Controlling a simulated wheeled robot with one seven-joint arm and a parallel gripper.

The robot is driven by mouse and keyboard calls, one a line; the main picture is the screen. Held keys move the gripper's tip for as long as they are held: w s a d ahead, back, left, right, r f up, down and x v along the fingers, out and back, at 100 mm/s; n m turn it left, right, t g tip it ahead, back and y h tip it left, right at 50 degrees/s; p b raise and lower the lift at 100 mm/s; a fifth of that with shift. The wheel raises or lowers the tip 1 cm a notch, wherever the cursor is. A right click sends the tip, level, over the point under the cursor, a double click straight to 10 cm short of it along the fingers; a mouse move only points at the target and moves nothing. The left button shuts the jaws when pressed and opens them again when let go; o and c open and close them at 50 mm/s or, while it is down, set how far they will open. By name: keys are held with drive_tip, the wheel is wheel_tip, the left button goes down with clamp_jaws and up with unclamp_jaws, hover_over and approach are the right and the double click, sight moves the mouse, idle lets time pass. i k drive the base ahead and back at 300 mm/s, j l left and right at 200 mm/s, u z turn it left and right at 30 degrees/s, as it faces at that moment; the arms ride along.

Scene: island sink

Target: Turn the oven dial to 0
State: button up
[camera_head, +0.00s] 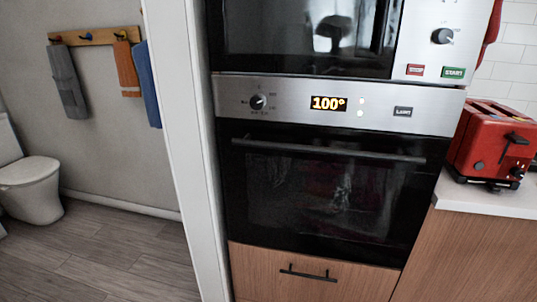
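The oven (320,195) is built into a tall cabinet in the middle of the head view, with its door shut. Its dial (258,102) is a small round black knob at the left of the silver control panel (290,92). Small markings surround the dial, too small to read. The lit display (328,103) beside it reads 100° in yellow. A dark light button (403,112) sits at the right of the panel. My gripper does not show in this view, and nothing visible touches the dial.
A microwave (305,35) with its own black knob (442,36) is above the oven. A red toaster (492,145) stands on the white counter at right. A bar handle crosses the oven door. A wooden drawer is below. At left, a doorway shows a toilet and hanging towels.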

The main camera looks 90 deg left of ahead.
sight(257, 102)
drive_tip(key=u, duration=1.9)
drive_tip(key=k+j+u, duration=0.1)
drive_tip(key=u, duration=0.3)
drive_tip(key=k+j+u, duration=0.15)
drive_tip(key=k+u, duration=0.2)
drive_tip(key=k+j+u, duration=0.1)
drive_tip(key=u, duration=0.3)
